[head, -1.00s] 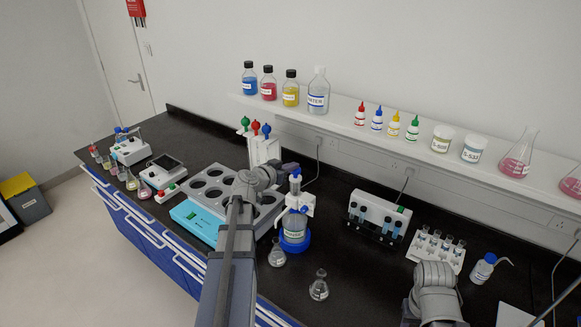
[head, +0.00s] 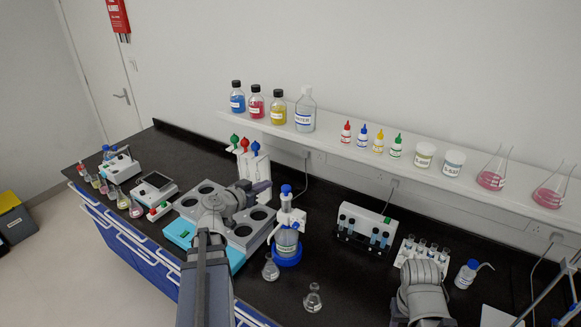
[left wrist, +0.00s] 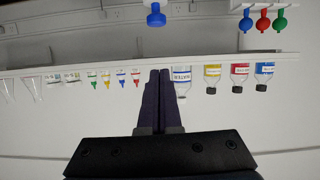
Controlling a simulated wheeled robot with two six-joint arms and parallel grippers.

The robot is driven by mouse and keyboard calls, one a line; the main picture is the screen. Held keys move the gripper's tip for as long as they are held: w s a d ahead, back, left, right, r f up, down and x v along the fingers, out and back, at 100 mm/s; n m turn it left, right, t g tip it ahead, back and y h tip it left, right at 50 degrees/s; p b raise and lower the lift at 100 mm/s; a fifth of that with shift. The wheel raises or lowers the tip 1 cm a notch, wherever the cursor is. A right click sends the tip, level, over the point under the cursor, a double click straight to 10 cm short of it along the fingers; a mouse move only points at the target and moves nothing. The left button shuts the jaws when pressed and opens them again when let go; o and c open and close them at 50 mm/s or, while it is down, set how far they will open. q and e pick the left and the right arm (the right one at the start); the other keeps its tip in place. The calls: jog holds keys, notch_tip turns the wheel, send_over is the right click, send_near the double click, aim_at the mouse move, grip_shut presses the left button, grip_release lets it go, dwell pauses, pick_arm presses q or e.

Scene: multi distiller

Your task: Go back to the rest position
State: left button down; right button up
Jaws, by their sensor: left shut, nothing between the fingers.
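My left gripper (head: 262,187) hangs above the grey block with round wells (head: 211,186), near the middle of the bench. Its dark fingers also show in the left wrist view (left wrist: 160,74), pressed together with nothing between them. The wrist picture is upside down and faces the wall shelf. My right arm shows at the lower right of the head view, but its gripper is out of sight.
A dispenser bottle with a blue base (head: 287,246) stands right of my left gripper. A pipette stand (head: 254,168) is behind it. Small flasks (head: 313,298) stand in front. The wall shelf (head: 330,142) holds bottles. A tube rack (head: 422,255) stands near my right arm.

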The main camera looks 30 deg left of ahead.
pick_arm(q)
jog(key=shift+d, duration=0.1)
jog(key=s+d+f+m+g+h+b, duration=0.1)
jog(key=d+f+m+g+h+b, duration=0.2)
jog(key=d+f, duration=0.7)
jog(key=s+d+f+g+h+b, duration=0.1)
jog(key=d+f+g+b, duration=0.4)
jog(key=d, duration=0.9)
jog(key=s+d+f+g+y+b, duration=0.6)
jog(key=s+d+f, duration=0.6)
jog(key=s+f, duration=0.3)
jog(key=shift+s+d+g+y+b, duration=0.2)
jog(key=shift+g+y+b, duration=0.1)
jog(key=shift+g, duration=0.2)
